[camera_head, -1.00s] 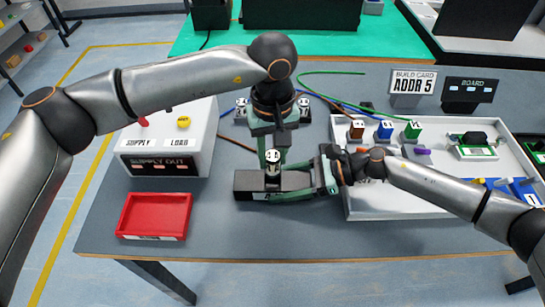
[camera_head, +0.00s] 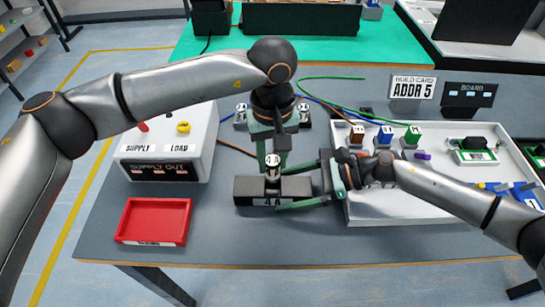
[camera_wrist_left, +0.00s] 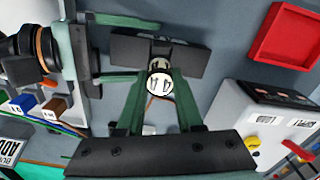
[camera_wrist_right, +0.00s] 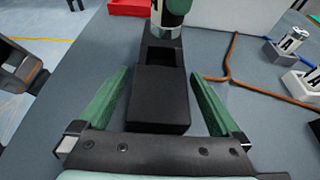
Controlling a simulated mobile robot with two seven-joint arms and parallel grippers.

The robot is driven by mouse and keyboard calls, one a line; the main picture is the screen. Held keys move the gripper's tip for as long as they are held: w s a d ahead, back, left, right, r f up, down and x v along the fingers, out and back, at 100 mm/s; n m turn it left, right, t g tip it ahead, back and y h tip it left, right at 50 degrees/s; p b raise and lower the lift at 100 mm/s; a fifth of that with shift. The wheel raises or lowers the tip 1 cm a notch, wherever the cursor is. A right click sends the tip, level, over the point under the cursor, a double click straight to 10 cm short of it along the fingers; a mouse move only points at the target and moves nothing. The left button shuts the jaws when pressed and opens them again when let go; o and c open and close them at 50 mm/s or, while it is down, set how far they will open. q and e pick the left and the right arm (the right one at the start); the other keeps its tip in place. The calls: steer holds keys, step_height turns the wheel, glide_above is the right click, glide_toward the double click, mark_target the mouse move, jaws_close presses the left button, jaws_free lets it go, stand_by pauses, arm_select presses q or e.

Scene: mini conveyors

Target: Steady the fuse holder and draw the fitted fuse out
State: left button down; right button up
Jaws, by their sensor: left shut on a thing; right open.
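The fuse holder (camera_head: 247,191) is a black block lying on the grey table. In the right wrist view there are gaps between these fingers and the holder (camera_wrist_right: 158,100).
A red tray (camera_head: 153,219) and a white supply box (camera_head: 166,155) stand at left. A white board tray (camera_head: 385,211) with several parts lies at right. Two more capped pieces stand behind the holder, and loose wires run there. The front table strip is clear.

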steer(key=v, duration=1)
steer(key=shift+f, duration=0.1)
steer(key=shift+d, duration=0.15)
steer(key=shift+s, duration=0.1)
